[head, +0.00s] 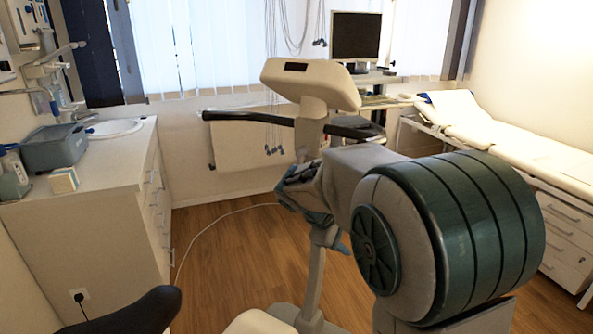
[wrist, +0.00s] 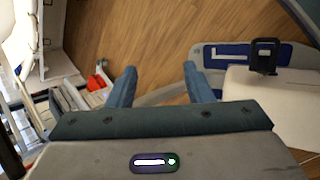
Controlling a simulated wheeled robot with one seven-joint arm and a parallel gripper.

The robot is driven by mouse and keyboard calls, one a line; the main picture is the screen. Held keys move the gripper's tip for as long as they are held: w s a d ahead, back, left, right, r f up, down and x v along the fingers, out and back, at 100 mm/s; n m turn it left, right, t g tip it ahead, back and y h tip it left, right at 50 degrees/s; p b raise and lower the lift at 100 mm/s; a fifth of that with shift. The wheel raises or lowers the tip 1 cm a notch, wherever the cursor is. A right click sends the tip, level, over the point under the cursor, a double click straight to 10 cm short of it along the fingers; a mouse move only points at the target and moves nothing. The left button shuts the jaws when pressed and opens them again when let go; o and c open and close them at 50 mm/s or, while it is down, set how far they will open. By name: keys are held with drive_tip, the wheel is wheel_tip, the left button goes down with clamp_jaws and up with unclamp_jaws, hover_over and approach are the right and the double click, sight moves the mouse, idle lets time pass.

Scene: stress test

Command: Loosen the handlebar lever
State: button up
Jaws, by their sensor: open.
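An exercise bike stands in the middle and right of the head view. Its dark handlebar (head: 245,117) runs out on both sides below a pale console head (head: 312,82). Below the handlebar is a grey and blue-grey part (head: 300,188) whose details are too small to tell; I cannot make out a lever for certain. My gripper (wrist: 160,68) shows in the wrist view with its two blue fingers spread apart and nothing between them. Wood floor lies behind the fingers. The handlebar is not recognisable in the wrist view.
A large green ribbed drum (head: 485,230) fills the right. A white cabinet (head: 75,225) with sink stands left, a couch (head: 500,140) at right, a monitor (head: 355,36) behind. A dark curved shape (head: 135,312) is at lower left. Floor (head: 215,255) is open between cabinet and bike.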

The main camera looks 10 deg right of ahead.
drive_tip(key=w+a+n+t+h, duration=0.2)
drive_tip(key=w+n, duration=0.1)
drive_tip(key=w, duration=0.4)
drive_tip(key=w+a+n+t+h, duration=0.1)
drive_tip(key=w+a+n+h, duration=0.2)
drive_tip(key=w, duration=0.4)
drive_tip(key=n+t+h, duration=0.1)
drive_tip(key=n+t, duration=0.5)
drive_tip(key=n, duration=0.1)
approach(302, 160)
drive_tip(key=s+a+f, duration=0.2)
drive_tip(key=a+f, duration=0.1)
drive_tip(key=f, duration=0.1)
drive_tip(key=x, duration=0.4)
drive_tip(key=p+x, duration=0.1)
drive_tip(key=x, duration=0.4)
drive_tip(key=p+x, duration=0.1)
drive_tip(key=x, duration=0.4)
drive_tip(key=shift+w+a+r, duration=0.1)
drive_tip(key=shift+a+r, duration=0.05)
drive_tip(key=shift+r, duration=0.15)
clamp_jaws()
